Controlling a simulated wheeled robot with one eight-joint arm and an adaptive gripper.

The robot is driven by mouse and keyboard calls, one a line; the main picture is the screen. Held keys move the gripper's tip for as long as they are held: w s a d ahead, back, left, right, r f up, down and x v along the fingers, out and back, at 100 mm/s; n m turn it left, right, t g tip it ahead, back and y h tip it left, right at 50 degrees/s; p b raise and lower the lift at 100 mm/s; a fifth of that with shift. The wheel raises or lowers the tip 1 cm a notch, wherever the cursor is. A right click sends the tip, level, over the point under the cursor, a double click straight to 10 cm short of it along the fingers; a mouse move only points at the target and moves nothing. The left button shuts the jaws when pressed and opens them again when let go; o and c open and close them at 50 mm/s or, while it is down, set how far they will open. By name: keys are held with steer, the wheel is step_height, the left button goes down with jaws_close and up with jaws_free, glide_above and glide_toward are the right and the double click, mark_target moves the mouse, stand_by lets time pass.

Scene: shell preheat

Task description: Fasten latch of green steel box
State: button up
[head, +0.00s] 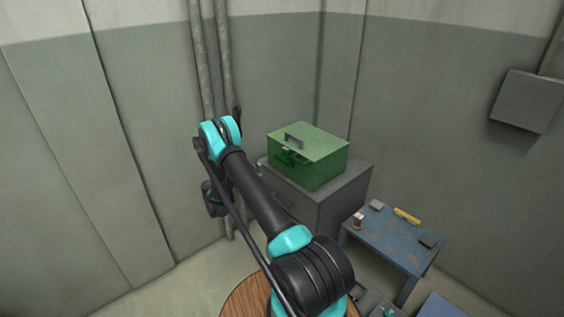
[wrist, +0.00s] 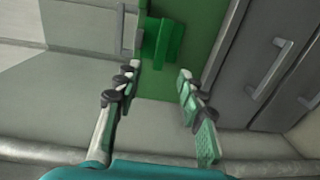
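The green steel box (head: 325,168) stands on a grey cabinet, and its lid looks down. A grey handle (head: 293,136) is on top. In the wrist view the latch (wrist: 162,42) sticks out from the green box face (wrist: 195,50). My gripper (wrist: 158,76) is open and empty, its two fingers spread on either side below the latch. The fingers appear apart from it. In the head view my gripper cannot be made out clearly.
The grey cabinet (head: 347,197) has drawers with bar handles (wrist: 270,68). A worn blue table (head: 388,241) with small items, including a yellow one (head: 407,216), stands to its right. A round wooden top (head: 243,300) is near my base. Pipes (head: 212,70) run up the wall behind.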

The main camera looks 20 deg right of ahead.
mark_target(280, 161)
steer(key=shift+h, duration=0.3)
steer(key=x, duration=1.1)
steer(key=f+x, duration=0.1)
steer(key=x, duration=0.5)
steer(key=shift+w+f, duration=0.1)
steer(key=shift+c, duration=0.4)
jaws_close()
